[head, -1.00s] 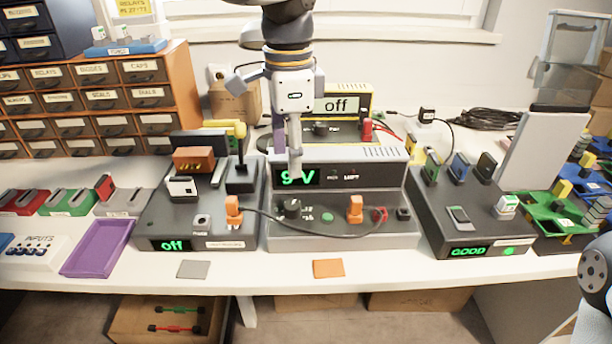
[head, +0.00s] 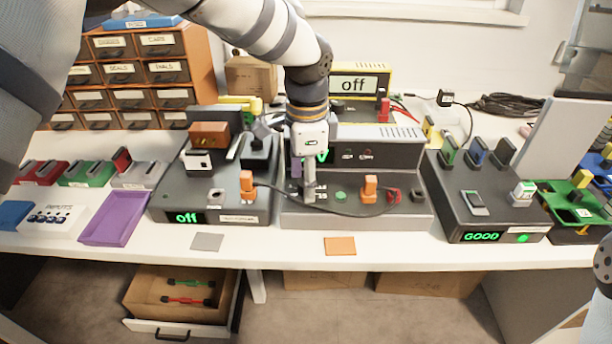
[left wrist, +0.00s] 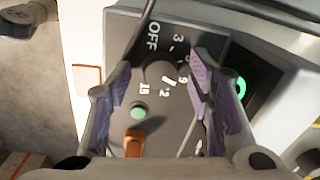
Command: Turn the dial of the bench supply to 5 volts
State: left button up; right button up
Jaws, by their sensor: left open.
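The bench supply (head: 355,213) is a grey unit at the middle of the bench, with an upright display panel behind its controls. Its dark round dial (left wrist: 158,71) shows in the left wrist view among the markings OFF, 3, 9 and 15; others are partly covered. My left gripper (head: 309,192) points down over the dial and hides it in the head view. In the left wrist view the open fingers (left wrist: 158,84) stand on either side of the dial, with gaps visible. The supply's green reading is mostly hidden behind my gripper. My right gripper is out of view.
A green button (left wrist: 138,112) and an orange plug (left wrist: 134,143) sit near the dial. A dark cable runs across the supply's front. Boxes reading "off" (head: 176,205) and "GOOD" (head: 487,221) flank it. A purple tray (head: 113,218) lies left.

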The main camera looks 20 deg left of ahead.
pick_arm(q)
grip_shut()
jog(key=shift+r+n, duration=0.1)
jog(key=shift+n, duration=0.2)
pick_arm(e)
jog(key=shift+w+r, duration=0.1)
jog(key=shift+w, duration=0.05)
pick_arm(q)
jog(key=shift+n+p, duration=0.3)
jog(key=shift+n, duration=1.5)
jog(key=shift+n+p, duration=0.4)
jog(key=shift+n, duration=1.8)
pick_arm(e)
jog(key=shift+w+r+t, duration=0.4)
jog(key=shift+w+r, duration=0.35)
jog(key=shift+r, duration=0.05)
